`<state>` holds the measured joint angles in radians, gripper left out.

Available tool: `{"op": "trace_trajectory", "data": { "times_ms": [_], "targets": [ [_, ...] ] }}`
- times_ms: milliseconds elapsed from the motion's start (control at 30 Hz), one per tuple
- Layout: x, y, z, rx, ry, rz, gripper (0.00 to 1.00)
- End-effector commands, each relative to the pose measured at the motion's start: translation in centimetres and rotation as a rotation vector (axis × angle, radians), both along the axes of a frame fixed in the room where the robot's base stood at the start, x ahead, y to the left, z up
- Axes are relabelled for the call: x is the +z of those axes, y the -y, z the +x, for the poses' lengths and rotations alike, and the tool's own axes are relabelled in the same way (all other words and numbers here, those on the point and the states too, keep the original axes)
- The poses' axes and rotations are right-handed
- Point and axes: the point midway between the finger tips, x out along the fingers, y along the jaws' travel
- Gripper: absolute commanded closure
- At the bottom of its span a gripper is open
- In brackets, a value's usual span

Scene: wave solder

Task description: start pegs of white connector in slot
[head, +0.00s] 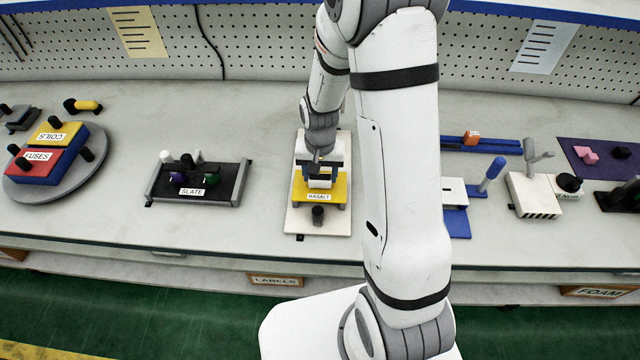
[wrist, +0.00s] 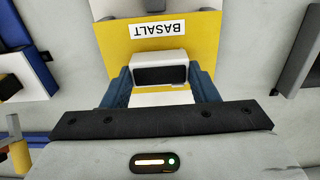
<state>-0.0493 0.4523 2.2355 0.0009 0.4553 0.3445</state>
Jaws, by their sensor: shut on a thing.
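My gripper (head: 320,170) is over the yellow BASALT block (head: 340,188) on a pale base plate. In the wrist view its two blue fingers (wrist: 160,86) are shut on the sides of the white connector (wrist: 160,56), which has a dark face. The connector (head: 320,183) shows small in the head view, just behind the BASALT label. The yellow block (wrist: 112,48) lies beyond and around it in the wrist view. The connector's pegs and the slot are hidden, and I cannot tell whether they touch.
A dark SLATE tray (head: 236,184) with several plugs stands to the left. A round grey stand (head: 22,192) with COILS and FUSES blocks is farther left. Blue-handled and grey fixtures (head: 532,196) stand to the right of my arm. Bare bench lies between the BASALT plate and the SLATE tray.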

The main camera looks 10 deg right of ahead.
Motion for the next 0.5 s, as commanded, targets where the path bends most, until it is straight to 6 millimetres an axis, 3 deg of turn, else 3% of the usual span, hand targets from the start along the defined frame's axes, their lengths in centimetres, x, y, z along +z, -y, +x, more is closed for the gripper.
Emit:
{"op": "trace_trajectory", "data": {
  "times_ms": [300,333,500],
  "targets": [
    [-0.20,0.00,0.00,0.000,0.000,0.000,0.83],
    [-0.20,0.00,0.00,0.000,0.000,0.000,0.45],
    [-0.20,0.00,0.00,0.000,0.000,0.000,0.31]
  ]
}}
